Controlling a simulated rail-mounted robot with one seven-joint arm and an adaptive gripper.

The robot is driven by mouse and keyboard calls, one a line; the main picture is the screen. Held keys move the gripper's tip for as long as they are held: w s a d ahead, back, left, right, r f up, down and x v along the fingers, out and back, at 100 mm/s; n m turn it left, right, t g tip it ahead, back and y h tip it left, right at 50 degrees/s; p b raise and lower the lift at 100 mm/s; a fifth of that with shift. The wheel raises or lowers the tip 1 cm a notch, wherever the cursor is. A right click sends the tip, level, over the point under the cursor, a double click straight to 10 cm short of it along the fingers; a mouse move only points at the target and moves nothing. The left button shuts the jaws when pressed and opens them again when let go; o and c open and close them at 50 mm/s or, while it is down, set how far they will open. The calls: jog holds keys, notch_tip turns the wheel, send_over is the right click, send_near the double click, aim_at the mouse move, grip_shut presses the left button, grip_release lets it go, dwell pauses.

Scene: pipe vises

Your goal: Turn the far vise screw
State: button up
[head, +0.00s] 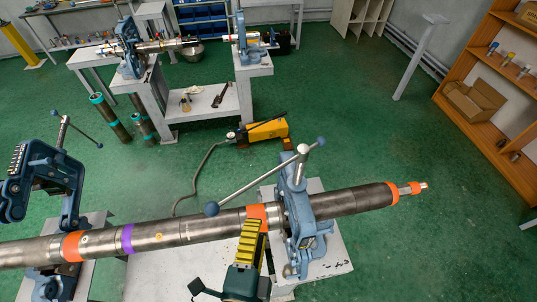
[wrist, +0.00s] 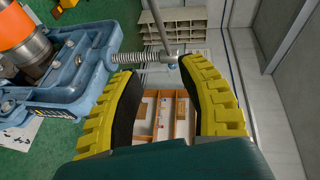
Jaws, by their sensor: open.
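The blue vise (head: 298,215) at the right of the near pipe has an upright screw (head: 301,165) with a long slanted bar handle (head: 262,180) ending in blue balls. My gripper (head: 252,228) is below and left of that screw in the head view, overlapping the pipe. In the wrist view my gripper (wrist: 160,72) is open, and nothing shows held between its yellow, black-padded fingers. The threaded screw (wrist: 142,58) and handle bar (wrist: 158,28) of a blue vise (wrist: 75,70) lie across the fingertips. I cannot tell whether they are touching.
The long pipe (head: 170,232) with orange and purple bands spans two near vises; the other blue vise (head: 45,185) stands at left. Behind are a white bench (head: 200,100) with more vises, a yellow pump (head: 268,130) with hose, and a wooden shelf (head: 480,100). Green floor is open between.

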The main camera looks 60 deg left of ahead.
aim_at(267, 174)
jog(key=p+x, duration=0.3)
jog(key=x, duration=1.3)
jog(key=shift+s+a+r, duration=0.1)
jog(key=shift+r, duration=0.1)
jog(key=shift+s, duration=0.1)
grip_shut()
